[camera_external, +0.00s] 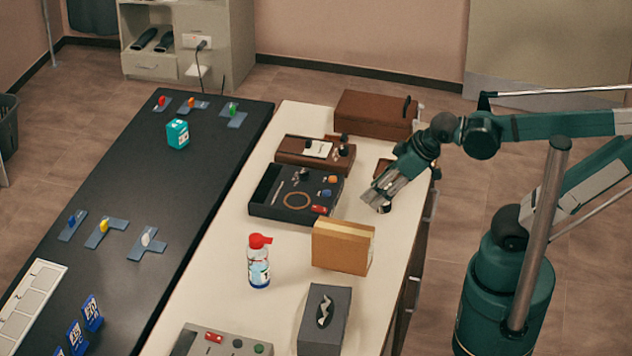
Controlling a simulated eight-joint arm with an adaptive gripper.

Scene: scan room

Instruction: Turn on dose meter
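A brown instrument box (290,160) with a pale dial face and dark knobs lies near the far end of the cream counter. It looks like the dose meter, but I cannot read any label or tell whether it is on. My gripper (377,204) points down and left above the counter's right edge. It is to the right of and nearer the camera than the instrument, apart from it. Its fingers are small and angled away, so I cannot tell whether they are open; I see nothing held.
A black tray (262,211) with small parts lies left of my gripper. A cardboard box (341,251), a red-capped bottle (259,268), a tissue box (337,329) and a grey button panel (192,338) stand nearer. A brown case (366,113) is behind. Clear counter lies left of the bottle.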

